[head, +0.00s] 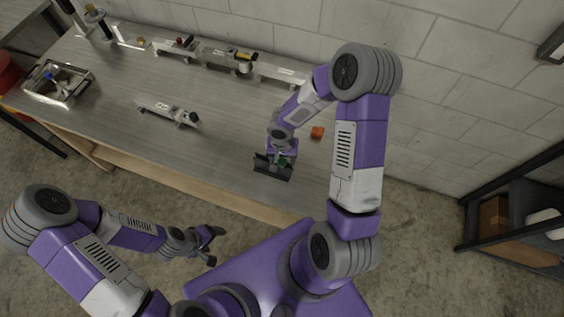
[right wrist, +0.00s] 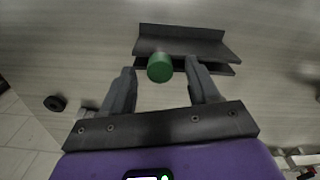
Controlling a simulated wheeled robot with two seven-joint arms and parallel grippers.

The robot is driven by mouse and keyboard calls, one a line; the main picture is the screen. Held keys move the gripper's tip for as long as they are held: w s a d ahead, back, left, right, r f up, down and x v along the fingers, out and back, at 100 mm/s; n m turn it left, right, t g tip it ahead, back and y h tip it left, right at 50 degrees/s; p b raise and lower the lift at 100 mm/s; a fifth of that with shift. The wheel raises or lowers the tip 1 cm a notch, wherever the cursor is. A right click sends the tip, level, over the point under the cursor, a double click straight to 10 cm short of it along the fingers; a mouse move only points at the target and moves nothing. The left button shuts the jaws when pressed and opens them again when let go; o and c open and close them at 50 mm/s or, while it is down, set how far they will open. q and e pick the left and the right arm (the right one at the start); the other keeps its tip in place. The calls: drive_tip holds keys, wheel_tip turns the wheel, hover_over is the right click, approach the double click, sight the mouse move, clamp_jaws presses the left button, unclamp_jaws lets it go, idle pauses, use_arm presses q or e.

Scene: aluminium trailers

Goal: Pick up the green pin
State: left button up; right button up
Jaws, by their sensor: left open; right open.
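The green pin (right wrist: 160,68) shows its round end in the right wrist view, between the tips of my right gripper's fingers. In the head view only a small green patch of it (head: 284,162) shows beside the gripper. A black angled holder (right wrist: 180,42) is just beyond the pin; it also shows in the head view (head: 272,170) near the table's front edge. My right gripper (head: 276,158) is open above the holder, with gaps between its fingers and the pin. My left gripper (head: 212,243) is open and empty, off the table's front edge.
A small orange piece (head: 317,132) lies right of my right gripper. Aluminium trailers stand along the back, and another trailer (head: 167,110) is mid-table. A metal tray (head: 58,84) with small items is at the left. The table between that trailer and the holder is clear.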

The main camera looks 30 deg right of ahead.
drive_tip(key=shift+f, duration=0.2)
clamp_jaws()
drive_tip(key=shift+r, duration=0.15)
